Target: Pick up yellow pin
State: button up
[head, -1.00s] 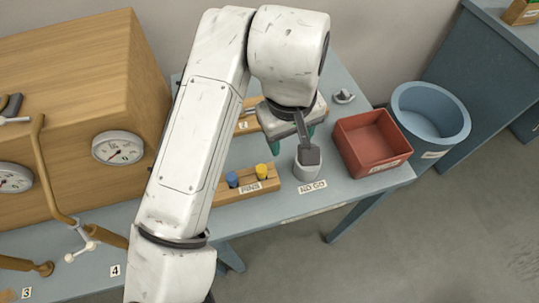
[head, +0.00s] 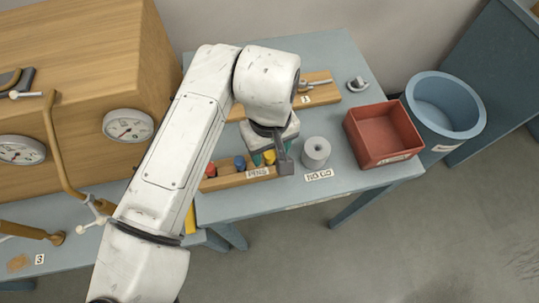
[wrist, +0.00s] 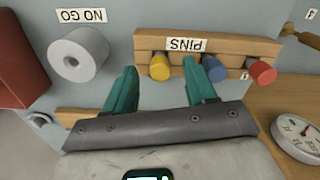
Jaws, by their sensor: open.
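The yellow pin (wrist: 159,67) stands in the wooden block labelled PINS (wrist: 225,45). It also shows partly in the head view (head: 269,157), close under my gripper. My gripper (wrist: 160,76) is open, with one teal finger on each side of the yellow pin in the wrist view. Nothing is held, and I cannot tell whether the fingers reach down around the pin. The right finger overlaps the blue pin (wrist: 214,70) in that view. The blue pin also shows in the head view (head: 239,162).
A red pin (wrist: 262,72) is at the block's end. The grey NO GO cylinder (head: 316,152) stands right of the block, then a red bin (head: 381,134) and a blue bucket (head: 446,105). A wooden cabinet with gauges (head: 75,75) is at left.

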jog(key=shift+f, duration=1.15)
grip_shut()
